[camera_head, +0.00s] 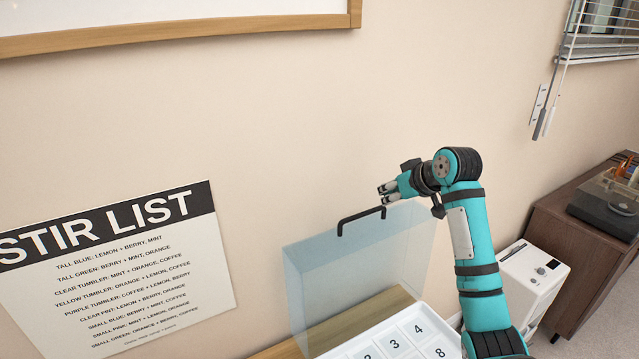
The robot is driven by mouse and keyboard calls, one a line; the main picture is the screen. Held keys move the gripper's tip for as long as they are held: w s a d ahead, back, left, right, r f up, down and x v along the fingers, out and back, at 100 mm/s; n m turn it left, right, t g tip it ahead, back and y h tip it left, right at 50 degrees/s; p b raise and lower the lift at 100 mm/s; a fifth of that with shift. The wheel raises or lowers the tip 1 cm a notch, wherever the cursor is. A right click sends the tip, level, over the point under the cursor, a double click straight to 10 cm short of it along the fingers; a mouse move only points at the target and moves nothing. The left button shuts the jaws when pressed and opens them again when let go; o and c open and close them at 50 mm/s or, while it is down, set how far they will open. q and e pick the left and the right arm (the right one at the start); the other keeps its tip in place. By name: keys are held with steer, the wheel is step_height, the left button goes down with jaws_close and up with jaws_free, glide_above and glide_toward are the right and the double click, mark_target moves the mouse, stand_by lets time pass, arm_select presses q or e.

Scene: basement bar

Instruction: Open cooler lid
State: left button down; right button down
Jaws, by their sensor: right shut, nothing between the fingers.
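The cooler lid (335,272) is a translucent pale blue panel that stands about upright near the wall. Its black handle (360,216) runs along the top edge. My right gripper (386,193) is shut and empty, just above the right end of the handle. A small gap seems to separate them, but contact is hard to judge. A white piece with numbered cells (395,338) lies in front of the lid's base at the bottom edge. Whether it belongs to the cooler cannot be told, as the picture cuts it off. My left gripper is not in view.
A wooden surface (352,317) shows around the lid's base. A STIR LIST sign (115,265) hangs on the wall at left. A white box-shaped appliance (533,280) and a brown cabinet (565,230) stand at right. The wall is close behind the lid.

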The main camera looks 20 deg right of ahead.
steer(key=p, duration=0.4)
glide_above(364, 222)
steer(key=shift+n, duration=0.3)
step_height(364, 222, down, 6)
steer(key=shift+d+r, duration=0.15)
steer(key=shift+r, duration=0.1)
steer(key=shift+f, duration=0.15)
